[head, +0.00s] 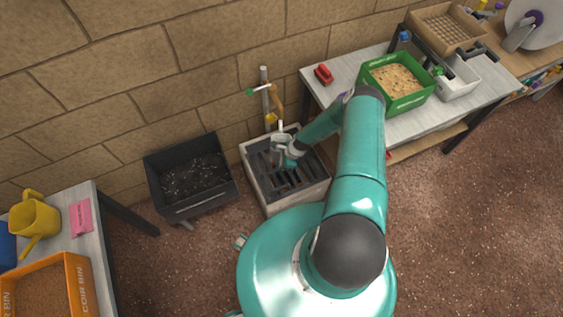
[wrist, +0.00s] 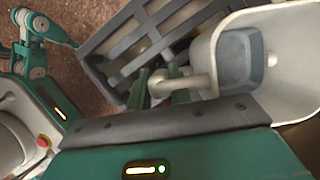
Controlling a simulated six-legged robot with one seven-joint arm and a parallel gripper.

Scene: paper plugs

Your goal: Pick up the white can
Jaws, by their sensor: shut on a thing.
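The white can (wrist: 289,50) fills the upper right of the wrist view, with its open mouth and greyish inside showing. My gripper is shut on the handle; the exact contact of the fingers is partly hidden. In the head view the can (head: 281,138) is small, at the end of my arm, over the grated trough (head: 255,184). I cannot tell whether the can touches the grate.
A standpipe with a yellow tap (head: 271,118) rises behind the trough. A black bin of dark soil (head: 190,207) stands to the left. A bench (head: 335,92) with a green crate (head: 420,94) is at right. A table with a yellow watering can (head: 35,217) is at far left.

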